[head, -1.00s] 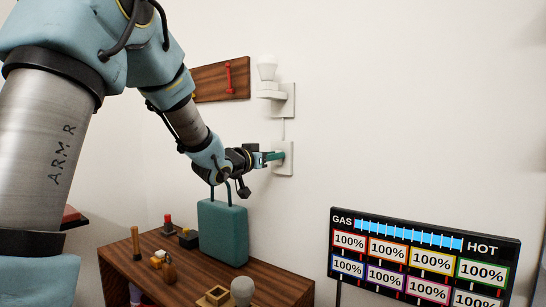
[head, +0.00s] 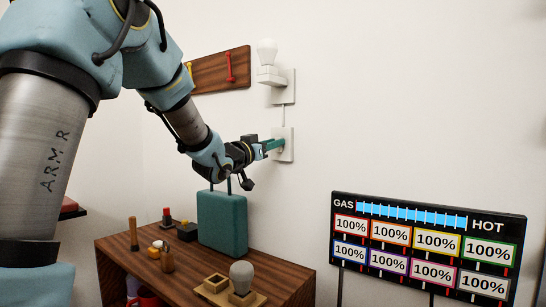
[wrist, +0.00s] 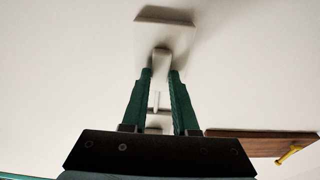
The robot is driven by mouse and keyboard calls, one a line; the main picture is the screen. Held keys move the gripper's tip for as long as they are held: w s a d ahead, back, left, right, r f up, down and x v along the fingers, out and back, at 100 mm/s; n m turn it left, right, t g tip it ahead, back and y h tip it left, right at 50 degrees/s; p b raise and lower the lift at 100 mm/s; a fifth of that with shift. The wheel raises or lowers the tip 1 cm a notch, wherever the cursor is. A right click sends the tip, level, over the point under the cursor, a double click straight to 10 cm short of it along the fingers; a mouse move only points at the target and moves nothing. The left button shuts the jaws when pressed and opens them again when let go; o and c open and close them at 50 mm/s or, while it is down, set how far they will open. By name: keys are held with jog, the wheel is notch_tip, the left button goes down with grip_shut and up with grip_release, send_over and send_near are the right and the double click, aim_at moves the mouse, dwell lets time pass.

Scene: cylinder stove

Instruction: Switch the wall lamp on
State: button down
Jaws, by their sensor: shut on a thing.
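The wall lamp (head: 267,52) is a white bulb on a white bracket high on the wall, and I see no clear glow from it. A thin cord runs down from it to a white switch plate (head: 283,143). The plate also shows at the top of the wrist view (wrist: 172,38), with a pale lever (wrist: 161,58) standing out from it. My gripper (head: 277,146) reaches the switch from the left. In the wrist view its green fingers (wrist: 161,76) are shut on the lever's end. The fingers partly hide the lever in the head view.
A wooden cabinet (head: 150,285) stands below, carrying a teal case (head: 222,222), a grey bulb on a wooden base (head: 241,280) and small items. A wooden rack (head: 222,72) hangs left of the lamp. A gauge panel (head: 427,245) stands right. The wall between is clear.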

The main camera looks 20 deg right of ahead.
jog(key=shift+f+t+h+b, duration=0.55)
jog(key=shift+h+b, duration=0.25)
jog(key=shift+b, duration=2.25)
jog(key=shift+r+h+b, duration=0.15)
jog(key=shift+h+b, duration=0.15)
jog(key=shift+b, duration=0.4)
jog(key=c, duration=0.7)
grip_release()
jog(key=b+v, duration=0.1)
jog(key=v, duration=1)
jog(key=shift+d+b, duration=0.1)
jog(key=shift+b, duration=0.2)
